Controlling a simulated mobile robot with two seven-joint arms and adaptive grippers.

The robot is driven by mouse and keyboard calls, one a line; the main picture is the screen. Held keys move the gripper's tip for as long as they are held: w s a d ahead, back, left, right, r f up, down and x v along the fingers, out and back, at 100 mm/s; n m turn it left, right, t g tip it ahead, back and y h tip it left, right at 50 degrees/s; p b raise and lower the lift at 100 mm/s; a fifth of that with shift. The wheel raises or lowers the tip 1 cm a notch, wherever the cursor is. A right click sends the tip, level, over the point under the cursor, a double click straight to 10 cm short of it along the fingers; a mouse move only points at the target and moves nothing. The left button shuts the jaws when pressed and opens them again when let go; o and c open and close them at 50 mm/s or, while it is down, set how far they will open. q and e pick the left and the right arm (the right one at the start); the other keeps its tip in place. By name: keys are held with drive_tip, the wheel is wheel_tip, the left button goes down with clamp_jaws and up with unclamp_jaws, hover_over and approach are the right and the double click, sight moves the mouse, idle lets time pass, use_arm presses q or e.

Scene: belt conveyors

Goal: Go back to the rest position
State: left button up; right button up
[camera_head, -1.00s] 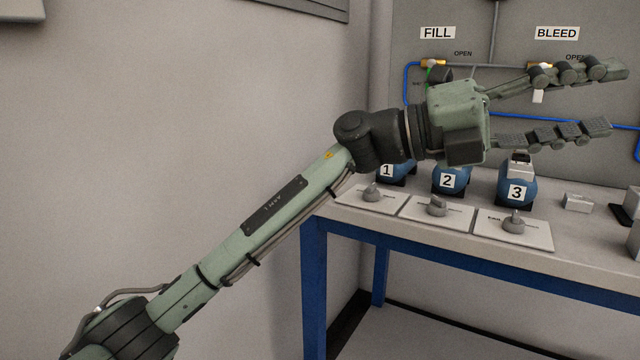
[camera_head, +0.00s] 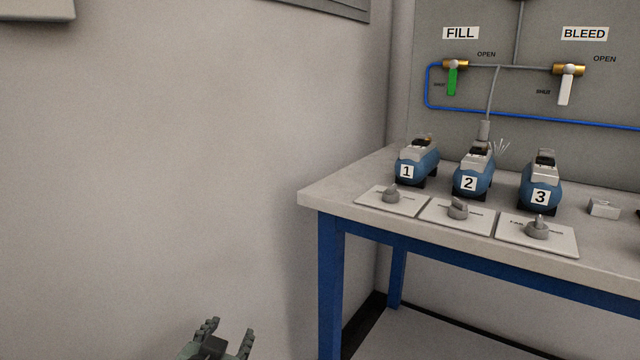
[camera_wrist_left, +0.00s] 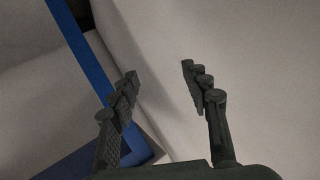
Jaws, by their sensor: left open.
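My left gripper (camera_head: 226,338) shows at the bottom edge of the head view, low beside the wall and left of the bench's front leg. Its fingers are spread and nothing is between them. In the left wrist view the same gripper (camera_wrist_left: 160,92) is open and empty, with floor, wall and a blue bench leg behind it. The rest of the left arm is out of the head view. My right gripper is in neither view.
A bench (camera_head: 318,193) with blue legs stands at the right. It bears three blue numbered units (camera_head: 472,180) with knob plates (camera_head: 456,212) in front. The FILL valve (camera_head: 453,76) and BLEED valve (camera_head: 567,83) have handles hanging down. Space left of the bench is clear.

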use_arm(q)
drive_tip(key=s+a+f+n+g+y, duration=0.1)
drive_tip(key=s+a+f+g, duration=0.3)
drive_tip(key=s, duration=0.5)
drive_tip(key=s+a+f+g, duration=0.3)
drive_tip(key=s+f, duration=0.3)
drive_tip(key=s, duration=0.3)
drive_tip(key=s+a+f+n+g+y, duration=0.1)
drive_tip(key=s+a+f+g, duration=0.3)
drive_tip(key=s, duration=0.5)
drive_tip(key=d+p+x, duration=0.1)
drive_tip(key=p+x, duration=0.2)
drive_tip(key=x, duration=0.6)
drive_tip(key=shift+d+f+t+h+p, duration=0.3)
drive_tip(key=shift+d+h, duration=0.1)
drive_tip(key=shift+d, duration=0.25)
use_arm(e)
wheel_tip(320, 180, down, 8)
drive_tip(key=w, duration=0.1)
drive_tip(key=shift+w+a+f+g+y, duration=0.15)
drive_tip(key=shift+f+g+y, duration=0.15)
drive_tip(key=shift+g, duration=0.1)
